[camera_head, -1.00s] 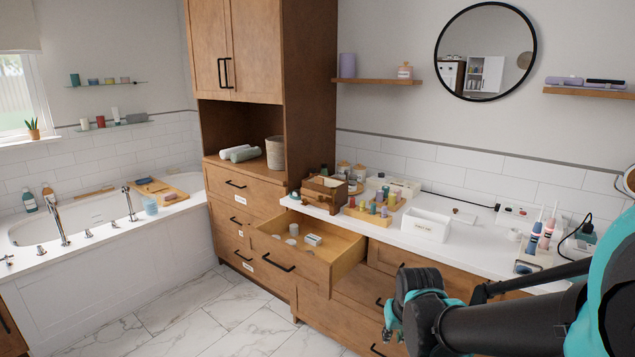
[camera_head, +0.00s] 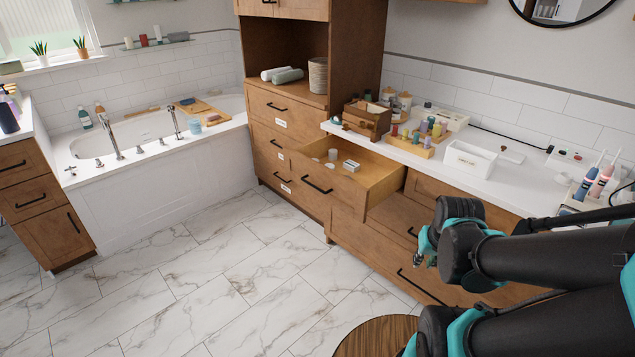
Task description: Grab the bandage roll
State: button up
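The open drawer (camera_head: 385,188) of the wooden vanity holds a few small items. A small white round item (camera_head: 332,154) stands toward its left; it looks like a bandage roll, but it is too small to be sure. A small white box-like item (camera_head: 351,166) lies to the right of it. My gripper (camera_head: 424,248) is in front of the vanity, right of and nearer than the open drawer, apart from these items. Its teal fingers are partly hidden by my dark wrist, so I cannot see whether they are open.
The white countertop (camera_head: 510,182) carries a wooden box (camera_head: 367,120), a tray of small bottles (camera_head: 411,145) and a white bin (camera_head: 470,160). A round wooden stool top (camera_head: 375,338) stands near, below my arm. The marble floor (camera_head: 220,270) is clear up to the bathtub (camera_head: 170,165).

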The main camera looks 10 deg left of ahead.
aim_at(332, 153)
jog(key=i+u, duration=0.2)
jog(key=i, duration=0.2)
jog(key=i+l+u, duration=0.2)
jog(key=i, duration=0.25)
jog(key=i+l+u, duration=0.2)
jog(key=i, duration=0.2)
